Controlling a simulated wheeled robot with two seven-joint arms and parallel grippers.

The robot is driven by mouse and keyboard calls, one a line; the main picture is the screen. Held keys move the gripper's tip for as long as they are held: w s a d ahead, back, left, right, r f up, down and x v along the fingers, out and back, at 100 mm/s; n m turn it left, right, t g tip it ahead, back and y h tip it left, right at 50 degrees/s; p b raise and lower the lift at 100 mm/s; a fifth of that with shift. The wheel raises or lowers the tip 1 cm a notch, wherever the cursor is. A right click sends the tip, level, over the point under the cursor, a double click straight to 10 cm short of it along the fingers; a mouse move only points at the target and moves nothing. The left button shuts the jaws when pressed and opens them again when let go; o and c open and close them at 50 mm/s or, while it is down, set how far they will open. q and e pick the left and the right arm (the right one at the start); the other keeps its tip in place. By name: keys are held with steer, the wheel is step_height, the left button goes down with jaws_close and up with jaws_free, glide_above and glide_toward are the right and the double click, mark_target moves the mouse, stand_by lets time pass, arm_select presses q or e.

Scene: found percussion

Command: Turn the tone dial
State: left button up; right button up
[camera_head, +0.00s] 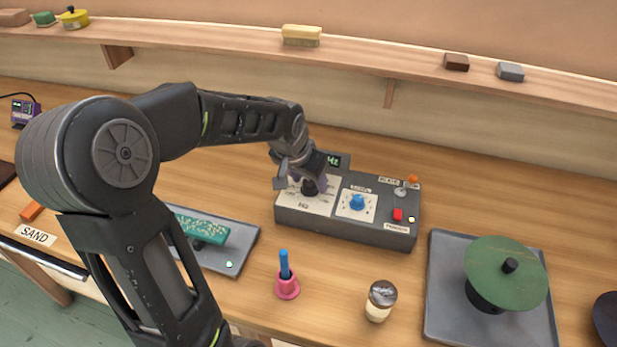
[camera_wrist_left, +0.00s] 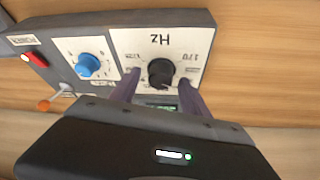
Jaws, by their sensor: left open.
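The tone dial is a black knob (camera_head: 310,187) on the white Hz panel at the left of a grey control box (camera_head: 345,225). The knob also shows in the left wrist view (camera_wrist_left: 161,73), with its scale markings around it. In the left wrist view my left gripper (camera_wrist_left: 160,82) is open, with one finger on each side of the knob. I cannot tell whether the fingers touch it. Part of the small display behind the knob is hidden. My right gripper is not in view.
The box also carries a blue knob (camera_head: 357,202), a red button (camera_head: 397,215) and a toggle switch (camera_head: 401,191). In front stand a pink holder (camera_head: 287,289) and a small jar (camera_head: 380,301). A green disc (camera_head: 506,272) stands at right. A shelf (camera_head: 370,67) runs behind.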

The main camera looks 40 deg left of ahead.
arm_select(q)
steer(key=shift+c, duration=0.2)
jaws_close()
stand_by(0.4)
